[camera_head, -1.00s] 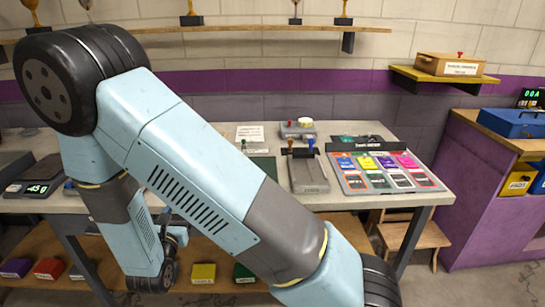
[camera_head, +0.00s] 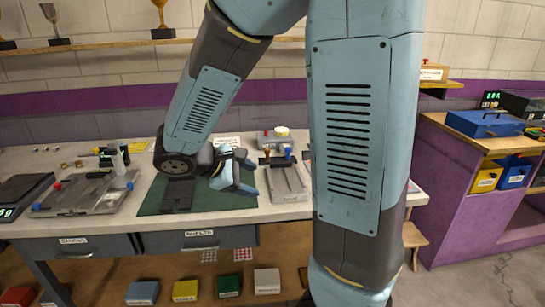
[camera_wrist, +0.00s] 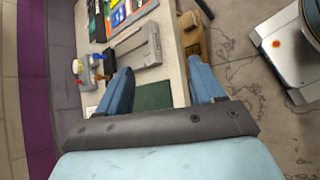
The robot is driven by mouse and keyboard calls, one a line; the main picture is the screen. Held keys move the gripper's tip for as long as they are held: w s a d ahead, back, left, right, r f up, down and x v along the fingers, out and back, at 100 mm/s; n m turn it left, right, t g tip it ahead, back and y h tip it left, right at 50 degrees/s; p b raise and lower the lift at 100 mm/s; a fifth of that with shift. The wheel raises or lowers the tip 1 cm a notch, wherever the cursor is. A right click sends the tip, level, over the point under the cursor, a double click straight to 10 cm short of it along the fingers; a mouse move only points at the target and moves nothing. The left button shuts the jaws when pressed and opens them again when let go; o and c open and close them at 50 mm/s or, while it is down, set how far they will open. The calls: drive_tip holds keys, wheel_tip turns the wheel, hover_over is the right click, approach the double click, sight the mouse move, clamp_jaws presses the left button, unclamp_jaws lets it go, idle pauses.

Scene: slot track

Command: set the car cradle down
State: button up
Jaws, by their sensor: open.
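A dark, flat piece (camera_head: 178,196), which looks like the car cradle, rests on the green mat (camera_head: 150,204) on the workbench in the head view. My gripper (camera_head: 243,176) is open, with its blue fingers over the mat, to the right of the dark piece and apart from it. In the wrist view my gripper (camera_wrist: 160,68) shows both fingers spread with nothing between them. A strip of the green mat (camera_wrist: 155,96) shows behind the fingers. The cradle is not clearly visible in the wrist view.
A grey fixture (camera_head: 288,184) with orange and blue knobs stands right of the mat. A metal plate fixture (camera_head: 85,192) with a bottle stands left of it. A dark scale (camera_head: 18,192) is at the far left. Drawers hang below the bench top.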

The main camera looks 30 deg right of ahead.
drive_tip(key=s+r+m+t+y, duration=0.3)
drive_tip(key=s+r+m+y, duration=0.7)
drive_tip(key=s+r+m, duration=0.1)
drive_tip(key=shift+s+d+r+t, duration=0.2)
drive_tip(key=shift+s+r+t, duration=0.2)
drive_tip(key=shift+s, duration=0.35)
drive_tip(key=shift+w, duration=0.2)
drive_tip(key=shift+c, duration=0.3)
idle(0.3)
